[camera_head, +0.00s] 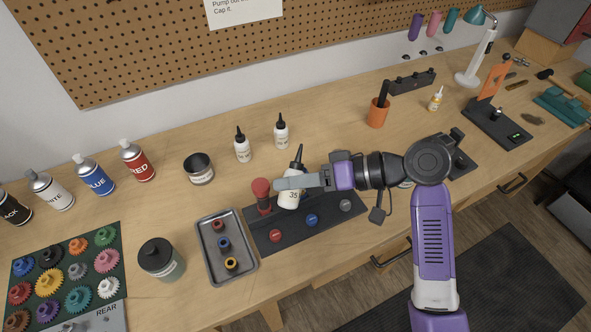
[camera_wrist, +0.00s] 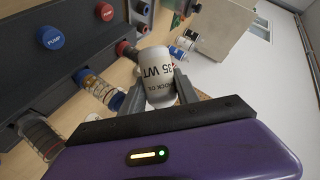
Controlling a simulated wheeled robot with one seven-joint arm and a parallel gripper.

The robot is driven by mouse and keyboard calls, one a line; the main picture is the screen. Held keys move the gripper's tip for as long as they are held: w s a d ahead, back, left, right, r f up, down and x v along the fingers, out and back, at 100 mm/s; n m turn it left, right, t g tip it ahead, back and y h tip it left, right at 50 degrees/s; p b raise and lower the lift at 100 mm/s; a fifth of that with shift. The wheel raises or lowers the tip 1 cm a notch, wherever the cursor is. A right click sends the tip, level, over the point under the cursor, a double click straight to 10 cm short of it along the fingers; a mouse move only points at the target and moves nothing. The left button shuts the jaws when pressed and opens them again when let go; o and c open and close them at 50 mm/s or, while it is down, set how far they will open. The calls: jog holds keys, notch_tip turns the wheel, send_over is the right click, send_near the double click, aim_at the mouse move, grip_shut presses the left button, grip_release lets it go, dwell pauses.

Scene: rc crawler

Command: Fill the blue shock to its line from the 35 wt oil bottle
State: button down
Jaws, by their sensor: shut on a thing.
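My gripper (camera_head: 288,183) is shut on the white 35 wt oil bottle (camera_head: 289,201), whose black nozzle points up in the head view. The wrist view shows the bottle (camera_wrist: 157,78) between the fingers (camera_wrist: 158,92), label facing the camera, nozzle not visible. The bottle is over the dark shock stand (camera_head: 335,227), close to its back row. The clear blue-ringed shock (camera_wrist: 99,88) stands beside the bottle in the wrist view; its oil level is too small to read. In the head view the bottle and gripper hide it. The blue pump button (camera_head: 311,220) is on the stand's front.
A red-topped shock (camera_head: 262,188) is at the stand's left end. Red (camera_head: 275,236) and grey (camera_head: 346,205) buttons flank the blue one. A metal tray (camera_head: 247,274) with small caps lies left of the stand. Two white bottles (camera_head: 242,150) (camera_head: 281,134) stand behind.

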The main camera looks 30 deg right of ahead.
jog(key=f+m+y, duration=0.1)
jog(key=s+a+f+m, duration=0.1)
jog(key=shift+s+f+m+g+y+p, duration=0.1)
jog(key=shift+f+m+g+y+p, duration=0.05)
jog(key=shift+m+g+y+p, duration=0.2)
jog(key=shift+r+g+p, duration=0.25)
jog(key=shift+r+p, duration=0.3)
jog(key=shift+p, duration=0.2)
jog(key=shift+s+a+r+m+y+p, duration=0.15)
jog(key=shift+r+m+y+p, duration=0.45)
jog(key=shift+m+p, duration=0.4)
jog(key=shift+r, duration=0.1)
jog(key=shift+s+r+m+g+y, duration=0.1)
jog(key=shift+r+m+g+y, duration=0.3)
jog(key=shift+m, duration=0.35)
jog(key=shift+f+n+h+b, duration=0.45)
jog(key=shift+f+n+b, duration=0.35)
jog(key=shift+b, duration=0.4)
jog(key=n+b, duration=0.1)
jog(key=f+n+t+h, duration=0.1)
jog(key=b, duration=0.1)
jog(key=shift+w+d+f+n+h+b, duration=0.2)
jog(key=shift+w+d+n+h+b, duration=0.1)
jog(key=shift+n+b, duration=0.1)
